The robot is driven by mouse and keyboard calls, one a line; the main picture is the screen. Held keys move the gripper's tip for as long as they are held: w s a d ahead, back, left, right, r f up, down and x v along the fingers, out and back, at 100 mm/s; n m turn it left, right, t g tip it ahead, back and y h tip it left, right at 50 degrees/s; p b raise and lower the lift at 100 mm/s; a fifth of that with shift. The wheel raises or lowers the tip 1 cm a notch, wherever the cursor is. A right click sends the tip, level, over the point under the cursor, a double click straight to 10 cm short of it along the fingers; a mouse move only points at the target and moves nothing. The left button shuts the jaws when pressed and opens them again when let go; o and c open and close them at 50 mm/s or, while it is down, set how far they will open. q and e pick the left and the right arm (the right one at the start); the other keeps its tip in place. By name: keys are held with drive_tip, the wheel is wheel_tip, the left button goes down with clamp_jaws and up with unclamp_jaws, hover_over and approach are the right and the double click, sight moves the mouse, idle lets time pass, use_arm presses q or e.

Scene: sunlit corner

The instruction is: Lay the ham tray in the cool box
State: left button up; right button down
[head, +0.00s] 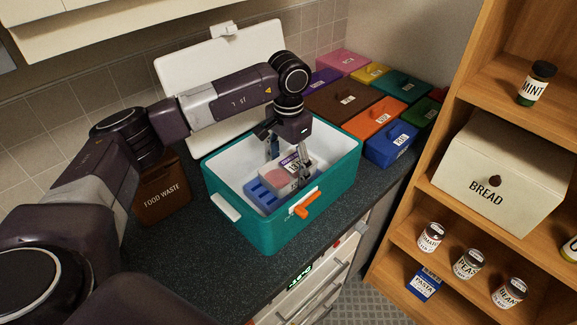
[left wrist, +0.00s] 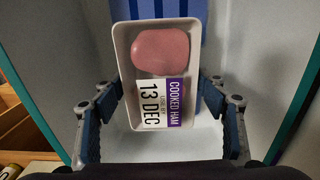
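The ham tray (head: 277,177) is a small white tray with pink ham and a purple and white label reading "COOKED HAM 13 DEC". It is inside the open teal cool box (head: 273,231), above or on something blue at the bottom; I cannot tell if it touches. My left gripper (head: 288,161) reaches down into the box with one finger on each side of the tray. In the left wrist view the tray (left wrist: 160,90) sits between the fingertips, which appear to press on its side walls. My right gripper is not in view.
The cool box's white lid (head: 180,72) stands open behind it. A brown food waste bin (head: 163,192) is to its left. Several coloured boxes, including a blue one (head: 391,144), are to its right. A wooden shelf with a bread bin (head: 500,175) is at the right.

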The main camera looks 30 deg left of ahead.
sight(288, 166)
use_arm(q)
drive_tip(key=shift+o, duration=1.2)
drive_tip(key=shift+r, duration=0.15)
drive_tip(key=shift+r+p, duration=0.25)
drive_tip(key=shift+p, duration=0.15)
drive_tip(key=shift+r, duration=0.25)
wheel_tip(288, 166, up, 12)
drive_tip(key=b, duration=0.3)
drive_tip(key=shift+f+b, duration=0.25)
drive_tip(key=shift+b, duration=0.15)
